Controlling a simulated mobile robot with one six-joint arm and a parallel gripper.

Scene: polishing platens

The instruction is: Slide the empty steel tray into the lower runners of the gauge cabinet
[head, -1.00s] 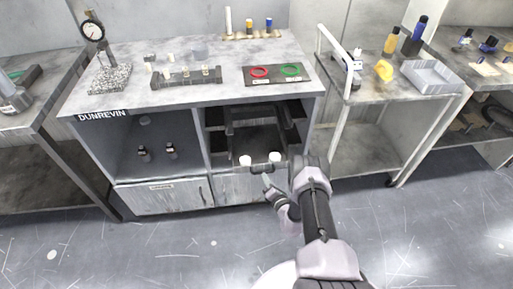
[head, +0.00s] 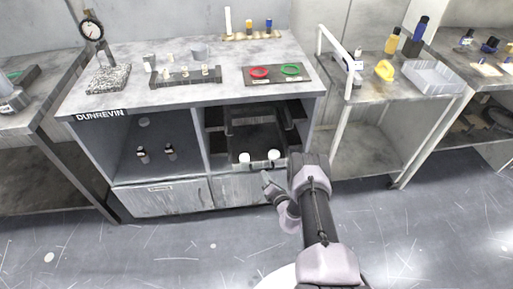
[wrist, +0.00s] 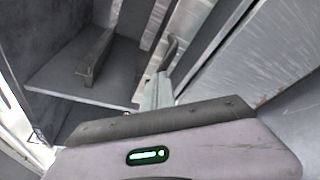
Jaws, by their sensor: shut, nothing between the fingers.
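The gauge cabinet, marked DUNREVIN (head: 101,115), has an open right bay. A dark tray (head: 257,143) sits in the lower part of this bay, with two round white pieces (head: 245,158) at its front. Whether this is the empty steel tray I cannot tell. A dark runner or ledge (head: 297,113) shows above it at the bay's side. My gripper (head: 268,180) is shut and empty, just in front of the bay below the tray's front edge. The wrist view shows a flat grey panel (wrist: 85,86) with a bar handle (wrist: 95,57), beyond my gripper (wrist: 160,85).
The cabinet top holds a dial gauge (head: 92,30) and rings. A closed door (head: 160,196) is below. The floor in front is clear.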

